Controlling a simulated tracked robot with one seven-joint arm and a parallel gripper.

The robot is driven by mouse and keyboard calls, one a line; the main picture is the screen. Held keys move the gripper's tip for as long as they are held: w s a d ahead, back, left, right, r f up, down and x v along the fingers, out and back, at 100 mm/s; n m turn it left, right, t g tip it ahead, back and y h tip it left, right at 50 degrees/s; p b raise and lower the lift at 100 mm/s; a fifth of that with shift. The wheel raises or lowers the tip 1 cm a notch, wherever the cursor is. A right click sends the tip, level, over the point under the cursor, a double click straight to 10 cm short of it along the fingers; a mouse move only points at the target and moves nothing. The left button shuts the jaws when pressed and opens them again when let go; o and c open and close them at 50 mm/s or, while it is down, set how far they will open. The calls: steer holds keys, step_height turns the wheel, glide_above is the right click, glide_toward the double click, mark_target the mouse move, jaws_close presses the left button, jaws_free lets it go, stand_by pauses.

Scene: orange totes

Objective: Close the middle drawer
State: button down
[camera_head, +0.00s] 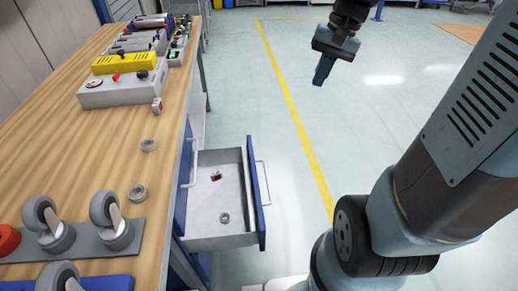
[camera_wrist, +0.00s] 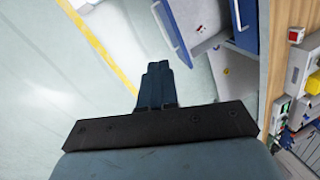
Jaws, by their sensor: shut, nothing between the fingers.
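One drawer (camera_head: 205,225) is pulled out of the workbench, below a shut blue drawer front with a pale handle (camera_head: 190,165). It has grey walls, a blue front (camera_head: 251,190) and a pale handle (camera_head: 263,183). A small red-and-white item (camera_head: 216,176) and a grey ring (camera_head: 225,218) lie inside. My gripper (camera_head: 320,80) is shut and empty, above the floor to the right of and beyond the drawer. In the wrist view its fingers (camera_wrist: 157,68) point toward the open drawer's blue front (camera_wrist: 172,35), apart from it in the picture.
The wooden workbench (camera_head: 95,160) stands on the left with casters (camera_head: 110,215), a yellow-topped grey box (camera_head: 125,85) and more devices at the far end. The floor (camera_head: 300,150) right of the drawer is open, with a yellow line (camera_head: 291,98).

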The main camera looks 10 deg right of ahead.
steer(key=w+d+f+m+g+y, duration=0.1)
steer(key=w+f+m+g+y, duration=0.2)
steer(key=w+f, duration=0.6)
steer(key=w+f+m+g+y, duration=0.1)
steer(key=w+f+m+y, duration=0.3)
steer(key=f, duration=0.9)
step_height(320, 180, down, 26)
steer(key=w+d+r+m+t+y, duration=0.15)
steer(key=m+t+y, duration=0.25)
steer(key=m+y, duration=0.4)
steer(key=w+a, duration=0.1)
steer(key=a, duration=1.2)
steer(key=shift+a+f, duration=0.35)
steer(key=shift+f, duration=0.1)
